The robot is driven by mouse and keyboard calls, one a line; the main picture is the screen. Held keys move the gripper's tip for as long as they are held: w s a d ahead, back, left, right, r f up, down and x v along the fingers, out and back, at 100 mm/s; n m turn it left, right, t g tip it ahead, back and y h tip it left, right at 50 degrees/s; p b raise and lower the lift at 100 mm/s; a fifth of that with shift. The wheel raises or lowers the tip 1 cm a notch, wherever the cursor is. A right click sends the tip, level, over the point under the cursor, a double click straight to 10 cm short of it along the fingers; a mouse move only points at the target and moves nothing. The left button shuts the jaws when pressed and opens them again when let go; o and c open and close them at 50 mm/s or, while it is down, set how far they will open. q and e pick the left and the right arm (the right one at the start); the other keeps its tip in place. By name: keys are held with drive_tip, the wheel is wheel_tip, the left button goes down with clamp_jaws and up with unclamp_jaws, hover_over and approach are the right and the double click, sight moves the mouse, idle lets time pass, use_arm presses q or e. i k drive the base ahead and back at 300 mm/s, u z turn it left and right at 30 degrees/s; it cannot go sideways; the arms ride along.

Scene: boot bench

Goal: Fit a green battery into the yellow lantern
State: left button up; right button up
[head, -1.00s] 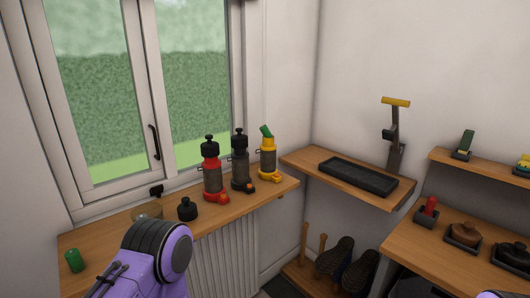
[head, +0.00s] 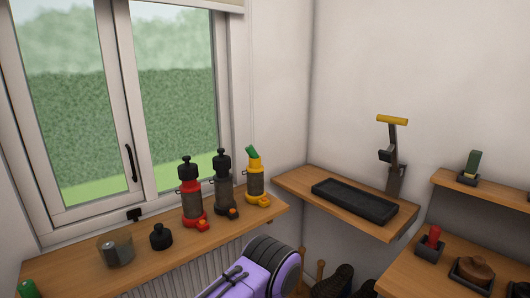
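The yellow lantern (head: 256,185) stands upright at the right end of the windowsill shelf, with no black cap on it. A green battery (head: 252,153) sticks up out of its open top, tilted. I cannot tell how deep it sits. A loose black cap (head: 161,237) lies on the shelf to the left of the lanterns. A second green battery (head: 28,289) shows at the bottom left corner, partly cut off. A purple arm link of mine is at the bottom, in front of the shelf. Neither gripper is in view.
A red lantern (head: 190,195) and a dark grey lantern (head: 223,187), both capped, stand left of the yellow one. A grey cup (head: 116,249) is left of the loose cap. A black tray (head: 354,201) and a yellow-handled tool (head: 393,150) are on the corner shelf.

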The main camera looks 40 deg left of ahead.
sight(256, 191)
drive_tip(key=u, duration=1.5)
drive_tip(key=i, duration=0.75)
drive_tip(key=z, duration=0.1)
